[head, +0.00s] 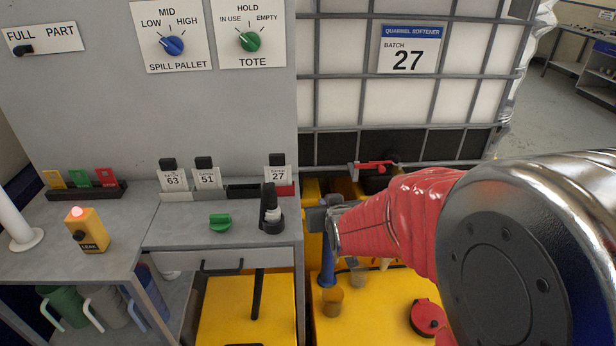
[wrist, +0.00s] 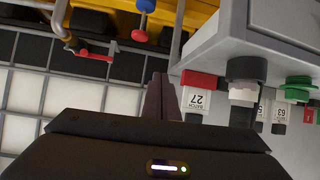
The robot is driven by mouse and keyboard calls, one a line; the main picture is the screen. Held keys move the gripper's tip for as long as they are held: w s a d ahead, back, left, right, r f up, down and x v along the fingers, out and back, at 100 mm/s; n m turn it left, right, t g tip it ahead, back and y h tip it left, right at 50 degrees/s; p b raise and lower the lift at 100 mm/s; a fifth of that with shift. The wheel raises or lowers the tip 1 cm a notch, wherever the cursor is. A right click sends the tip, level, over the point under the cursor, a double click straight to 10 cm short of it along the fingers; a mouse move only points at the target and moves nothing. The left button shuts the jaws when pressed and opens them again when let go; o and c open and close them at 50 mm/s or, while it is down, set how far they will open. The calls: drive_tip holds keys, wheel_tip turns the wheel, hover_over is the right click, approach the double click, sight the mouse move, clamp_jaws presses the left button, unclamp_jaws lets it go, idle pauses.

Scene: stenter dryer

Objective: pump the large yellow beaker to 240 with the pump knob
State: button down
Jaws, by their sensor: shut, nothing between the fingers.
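A yellow-amber beaker (head: 331,301) stands on the yellow deck (head: 370,325), below and in front of my gripper. A blue upright part (head: 327,265) rises behind the amber beaker. In the wrist view a blue knob (wrist: 147,6) and a red knob (wrist: 140,36) show near the top; I cannot tell which one is the pump knob. My gripper (head: 317,215) is shut and empty, between bench and tote; its fingers (wrist: 160,98) are together, apart from both knobs.
The grey bench (head: 175,235) with drawer is at left, holding a black stand (head: 270,212), a green knob (head: 220,221) and batch tags. The caged tote (head: 400,90) stands behind, with a red-levered valve (head: 372,168). A red cap (head: 427,317) lies on the deck.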

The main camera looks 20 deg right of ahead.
drive_tip(key=w+d+f+t+h, duration=0.2)
drive_tip(key=w+d+f+t, duration=0.1)
drive_tip(key=w+d+f, duration=0.2)
wheel_tip(320, 180, down, 2)
drive_tip(key=shift+w+d+f+m+t, duration=0.1)
drive_tip(key=shift+w+d+m+t, duration=0.1)
drive_tip(key=shift+m+t, duration=0.1)
drive_tip(key=w+d+f, duration=0.2)
drive_tip(key=w+f, duration=0.3)
drive_tip(key=w, duration=0.4)
drive_tip(key=shift+w+d+f, duration=0.25)
drive_tip(key=shift+w+f, duration=0.05)
drive_tip(key=shift+w, duration=0.1)
idle(0.4)
